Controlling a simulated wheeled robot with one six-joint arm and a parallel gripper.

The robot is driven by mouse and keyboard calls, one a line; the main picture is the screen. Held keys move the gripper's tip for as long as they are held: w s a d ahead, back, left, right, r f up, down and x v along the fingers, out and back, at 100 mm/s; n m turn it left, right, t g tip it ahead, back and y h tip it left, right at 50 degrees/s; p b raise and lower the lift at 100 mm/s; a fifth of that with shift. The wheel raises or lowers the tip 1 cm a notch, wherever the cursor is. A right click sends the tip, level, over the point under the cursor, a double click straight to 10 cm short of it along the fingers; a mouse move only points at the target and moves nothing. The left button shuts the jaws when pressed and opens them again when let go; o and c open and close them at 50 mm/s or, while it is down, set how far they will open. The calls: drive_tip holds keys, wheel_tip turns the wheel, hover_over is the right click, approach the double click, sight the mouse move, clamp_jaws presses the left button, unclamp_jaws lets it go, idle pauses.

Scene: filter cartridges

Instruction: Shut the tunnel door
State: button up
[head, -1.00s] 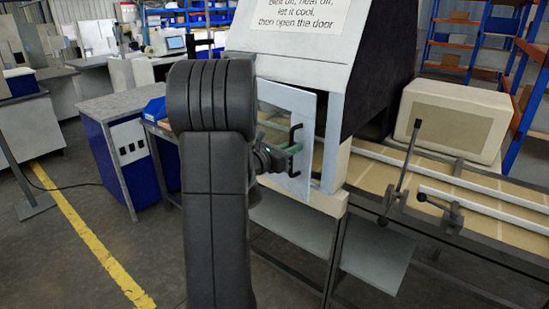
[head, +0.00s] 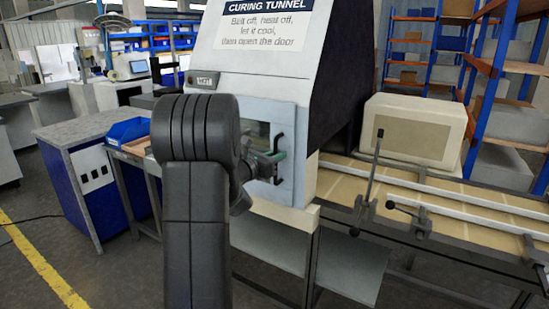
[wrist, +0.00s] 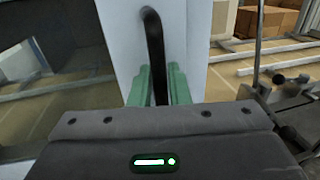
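The tunnel door (head: 287,165) is a pale panel with a window on the front of the curing tunnel (head: 275,80). It looks flush with the front, or nearly so; a small gap cannot be ruled out. Its black bar handle (head: 279,146) stands upright near the right edge. My gripper (head: 268,158) is at the handle, partly hidden by my arm. In the wrist view the handle (wrist: 154,40) runs down between the green fingers of my gripper (wrist: 158,88), which close on it from both sides. The door surface (wrist: 115,30) lies just beyond.
A conveyor (head: 440,205) with levers (head: 372,170) extends to the right of the tunnel, with a beige box (head: 415,130) behind it. A blue bin (head: 128,130) sits on a bench at the left. Open floor with a yellow line (head: 40,265) lies at lower left.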

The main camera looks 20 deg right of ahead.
drive_tip(key=shift+o, duration=1.1)
drive_tip(key=shift+d, duration=0.2)
drive_tip(key=shift+s+a+f, duration=0.1)
drive_tip(key=shift+a+f, duration=0.05)
drive_tip(key=shift+a, duration=0.4)
drive_tip(key=b+v, duration=0.2)
drive_tip(key=v, duration=1)
drive_tip(key=shift+s+a, duration=0.25)
drive_tip(key=shift+a, duration=0.05)
drive_tip(key=shift+d+r, duration=0.1)
drive_tip(key=shift+r, duration=0.1)
drive_tip(key=p+x, duration=0.2)
drive_tip(key=x, duration=1.1)
drive_tip(key=shift+w+d+f, duration=0.15)
drive_tip(key=shift+w+d, duration=0.05)
drive_tip(key=shift+d, duration=0.1)
drive_tip(key=shift+a, duration=0.15)
drive_tip(key=shift+s+a, duration=0.1)
